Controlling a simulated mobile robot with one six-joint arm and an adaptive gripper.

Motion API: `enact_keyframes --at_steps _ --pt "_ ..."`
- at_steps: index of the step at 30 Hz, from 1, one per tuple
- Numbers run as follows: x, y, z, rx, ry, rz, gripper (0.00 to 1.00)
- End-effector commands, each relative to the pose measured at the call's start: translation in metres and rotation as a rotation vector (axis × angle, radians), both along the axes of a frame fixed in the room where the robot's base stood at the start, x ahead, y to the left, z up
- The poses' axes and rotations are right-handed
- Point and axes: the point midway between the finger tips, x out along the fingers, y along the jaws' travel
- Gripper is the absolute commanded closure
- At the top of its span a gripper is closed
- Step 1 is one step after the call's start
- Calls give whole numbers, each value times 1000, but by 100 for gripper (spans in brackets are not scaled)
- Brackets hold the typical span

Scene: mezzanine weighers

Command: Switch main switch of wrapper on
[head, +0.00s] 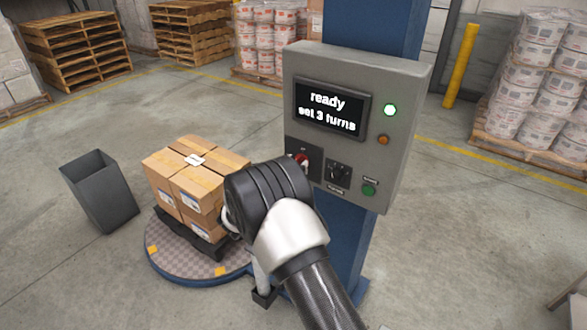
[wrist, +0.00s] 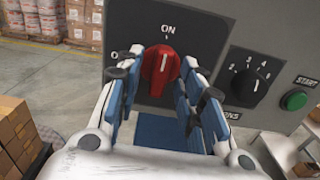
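The red main switch (wrist: 160,68) is a rotary knob on a dark plate on the wrapper's grey control box (head: 395,90). Its pale mark points up at the ON label. In the head view the switch (head: 301,160) is partly visible beside my wrist. My gripper (wrist: 161,82) is open in the wrist view, its fingers left and right of the switch with a gap between them; contact cannot be told. In the head view my wrist hides most of the fingers. The display (head: 327,108) reads "ready set 3 turns".
Right of the switch are a black turns dial (wrist: 249,86) and a green START button (wrist: 294,100). Boxes (head: 196,175) stand on a pallet on the round turntable (head: 165,262). A grey bin (head: 100,190) stands left of it. Open floor lies right of the blue column (head: 347,245).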

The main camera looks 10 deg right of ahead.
Motion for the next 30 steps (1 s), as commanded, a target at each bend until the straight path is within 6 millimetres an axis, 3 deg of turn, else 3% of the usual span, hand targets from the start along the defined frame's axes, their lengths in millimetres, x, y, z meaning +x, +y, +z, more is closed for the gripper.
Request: enact_keyframes --at_steps 8,21,30 --pt "-7 9 0 0 1 3 65" --pt "-68 70 0 0 1 4 65" --pt "-85 85 0 0 0 0 65"
